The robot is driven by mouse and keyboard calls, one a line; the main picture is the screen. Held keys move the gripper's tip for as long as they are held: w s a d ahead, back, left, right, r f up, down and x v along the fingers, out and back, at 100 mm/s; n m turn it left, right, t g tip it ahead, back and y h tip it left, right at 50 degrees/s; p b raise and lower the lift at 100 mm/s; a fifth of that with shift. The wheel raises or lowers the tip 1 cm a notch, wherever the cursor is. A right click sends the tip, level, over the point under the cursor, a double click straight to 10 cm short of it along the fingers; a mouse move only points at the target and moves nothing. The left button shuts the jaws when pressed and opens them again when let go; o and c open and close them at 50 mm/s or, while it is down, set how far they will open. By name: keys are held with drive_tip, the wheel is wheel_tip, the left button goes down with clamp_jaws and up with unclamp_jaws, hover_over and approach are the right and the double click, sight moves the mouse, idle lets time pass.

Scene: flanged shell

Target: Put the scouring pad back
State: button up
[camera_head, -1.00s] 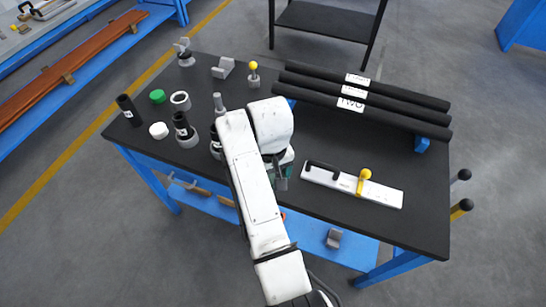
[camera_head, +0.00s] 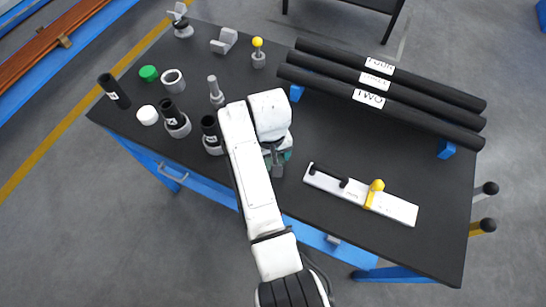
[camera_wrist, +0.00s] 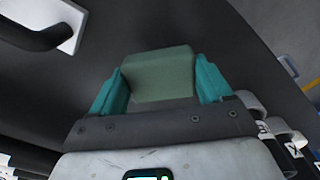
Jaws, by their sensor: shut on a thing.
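The scouring pad (camera_wrist: 158,74) is a grey-green block in the wrist view, between the two teal fingers of my gripper (camera_wrist: 160,90). My gripper is shut on it, and the pad's sides meet the fingers. Dark tabletop shows beyond the pad; I cannot tell whether the pad touches it. In the head view my gripper (camera_head: 277,160) is mostly hidden behind my white arm, over the front middle of the black table (camera_head: 335,140).
A white board (camera_head: 340,188) with a black handle and yellow clamp lies right of my gripper. Black tubes (camera_head: 385,90) rest on blue supports behind. Grey fittings, black cylinders (camera_head: 210,128) and a green cap (camera_head: 149,73) stand to the left.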

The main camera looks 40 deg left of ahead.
wheel_tip(320, 180, down, 2)
drive_tip(key=shift+a+f+b, duration=0.1)
drive_tip(key=shift+b, duration=0.45)
drive_tip(key=shift+f+b, duration=0.45)
drive_tip(key=shift+b, duration=0.2)
drive_tip(key=shift+f, duration=0.15)
drive_tip(key=o, duration=0.9)
drive_tip(key=shift+o, duration=0.2)
wheel_tip(320, 180, up, 12)
drive_tip(key=shift+r, duration=0.2)
drive_tip(key=shift+d, duration=0.2)
